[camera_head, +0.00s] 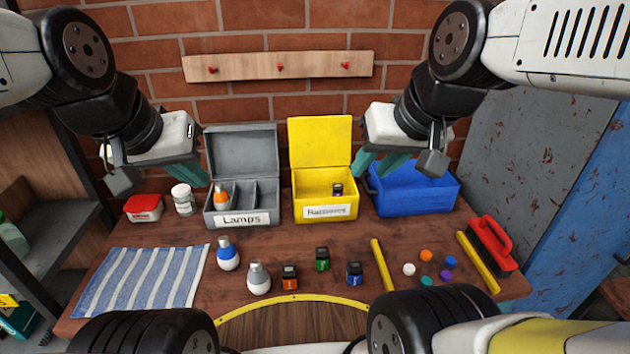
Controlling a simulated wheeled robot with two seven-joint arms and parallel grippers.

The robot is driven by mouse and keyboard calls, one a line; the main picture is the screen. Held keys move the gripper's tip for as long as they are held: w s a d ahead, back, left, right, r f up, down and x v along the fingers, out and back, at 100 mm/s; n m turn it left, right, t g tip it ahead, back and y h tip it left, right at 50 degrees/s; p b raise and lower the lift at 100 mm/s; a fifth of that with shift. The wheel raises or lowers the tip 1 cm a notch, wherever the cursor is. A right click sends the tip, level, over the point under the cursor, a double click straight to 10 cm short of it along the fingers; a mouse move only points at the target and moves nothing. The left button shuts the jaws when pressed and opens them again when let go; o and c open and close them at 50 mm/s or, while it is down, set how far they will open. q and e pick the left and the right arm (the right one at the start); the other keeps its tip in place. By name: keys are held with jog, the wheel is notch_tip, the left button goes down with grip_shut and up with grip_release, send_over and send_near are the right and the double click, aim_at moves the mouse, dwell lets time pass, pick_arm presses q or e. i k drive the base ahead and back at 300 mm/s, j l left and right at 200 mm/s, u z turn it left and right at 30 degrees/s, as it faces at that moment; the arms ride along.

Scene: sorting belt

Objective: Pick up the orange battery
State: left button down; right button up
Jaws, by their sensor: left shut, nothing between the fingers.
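The orange battery (289,278), a small block with a black top and orange lower part, stands on the wooden table near the front middle. A green battery (322,259) and a blue battery (354,274) stand to its right.
A grey lamps box (243,219) holds an orange lamp. An open yellow box (311,206) holds a dark battery. A blue bin (415,203) stands right of it. Two lamps (258,278) stand left of the batteries, beside a striped cloth (144,280). Caps, yellow bars and a red brush (490,244) lie right.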

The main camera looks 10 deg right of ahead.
aim_at(289, 273)
jog(key=k+z, duration=0.3)
jog(key=k+l+z, duration=0.25)
jog(key=k+j+z, duration=0.1)
jog(key=j+z, duration=0.3)
jog(key=k+j+z, duration=0.1)
jog(key=z, duration=0.3)
jog(key=k+j+z, duration=0.2)
jog(key=j+z, duration=0.2)
jog(key=k+j, duration=0.55)
jog(key=j, duration=0.2)
